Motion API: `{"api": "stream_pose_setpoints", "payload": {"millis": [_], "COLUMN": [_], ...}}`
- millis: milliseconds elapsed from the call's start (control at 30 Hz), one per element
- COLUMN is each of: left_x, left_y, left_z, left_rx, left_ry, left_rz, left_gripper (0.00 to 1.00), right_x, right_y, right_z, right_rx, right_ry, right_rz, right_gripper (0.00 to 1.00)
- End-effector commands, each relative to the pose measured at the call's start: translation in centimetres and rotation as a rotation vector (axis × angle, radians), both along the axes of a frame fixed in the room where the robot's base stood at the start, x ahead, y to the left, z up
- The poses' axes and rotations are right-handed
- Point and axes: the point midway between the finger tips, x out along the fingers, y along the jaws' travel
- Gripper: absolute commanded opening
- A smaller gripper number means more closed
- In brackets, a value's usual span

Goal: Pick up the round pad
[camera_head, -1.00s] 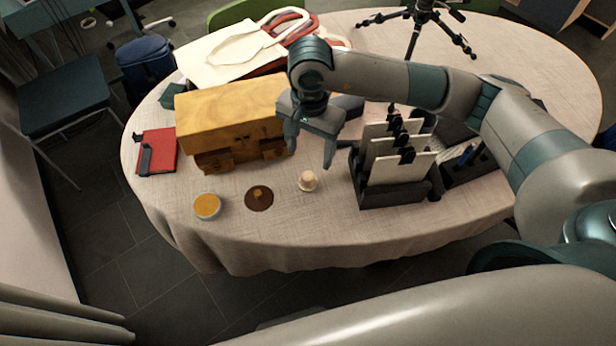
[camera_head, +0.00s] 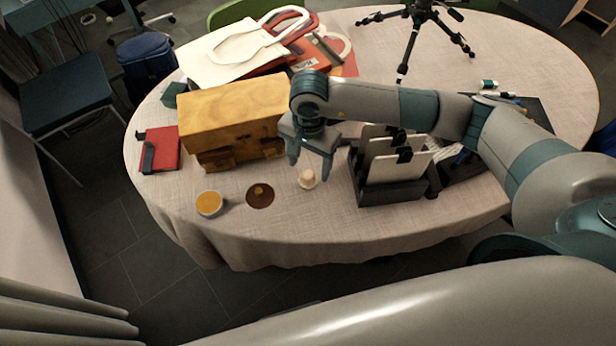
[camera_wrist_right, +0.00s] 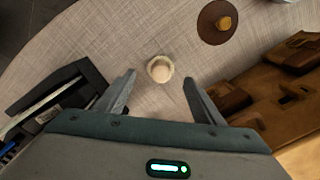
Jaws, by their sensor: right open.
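A small pale round thing with a beige domed top, which looks like the round pad (camera_head: 307,179), sits on the cloth-covered table (camera_head: 330,225) near its front edge. It also shows in the right wrist view (camera_wrist_right: 160,69), just beyond and between the fingertips. My right gripper (camera_head: 310,170) is open and empty, pointing down close to the pad. In the right wrist view its two fingers (camera_wrist_right: 159,79) are spread, one on each side of the pad's line; no contact shows. My left gripper is not in view.
A brown disc (camera_head: 260,201) with a small lump on it and an orange-topped round tin (camera_head: 209,204) lie left of the pad. A wooden box (camera_head: 232,118) stands behind them. A dark rack with pale panels (camera_head: 398,190) stands close right. The cloth in front is clear.

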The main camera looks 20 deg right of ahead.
Motion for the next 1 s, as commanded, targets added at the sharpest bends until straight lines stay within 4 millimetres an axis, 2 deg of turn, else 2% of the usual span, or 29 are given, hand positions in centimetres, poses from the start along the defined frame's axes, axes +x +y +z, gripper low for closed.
{"api": "stream_pose_setpoints", "payload": {"millis": [167, 300, 500, 700, 967, 1000], "left_x": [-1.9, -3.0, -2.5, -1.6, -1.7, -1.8], "left_y": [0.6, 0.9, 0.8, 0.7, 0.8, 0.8], "left_z": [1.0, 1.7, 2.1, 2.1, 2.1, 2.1], "left_rx": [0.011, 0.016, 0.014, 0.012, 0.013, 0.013], "left_ry": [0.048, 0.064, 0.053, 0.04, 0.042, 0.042], "left_rz": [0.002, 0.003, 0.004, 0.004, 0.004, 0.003], "left_gripper": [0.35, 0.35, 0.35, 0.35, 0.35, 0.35], "right_x": [-0.2, -0.2, -0.1, -0.1, -0.1, -0.1], "right_y": [0.2, 0.3, 0.3, 0.3, 0.3, 0.3], "right_z": [-1.2, -3.2, -4.6, -4.7, -4.7, -4.7], "right_rx": [-0.001, -0.001, -0.001, -0.001, -0.001, -0.001], "right_ry": [0.004, 0.004, 0.001, 0.0, 0.0, 0.0], "right_rz": [0.0, -0.001, 0.0, 0.001, 0.0, 0.0], "right_gripper": [0.62, 0.62, 0.62, 0.62, 0.62, 0.52]}}
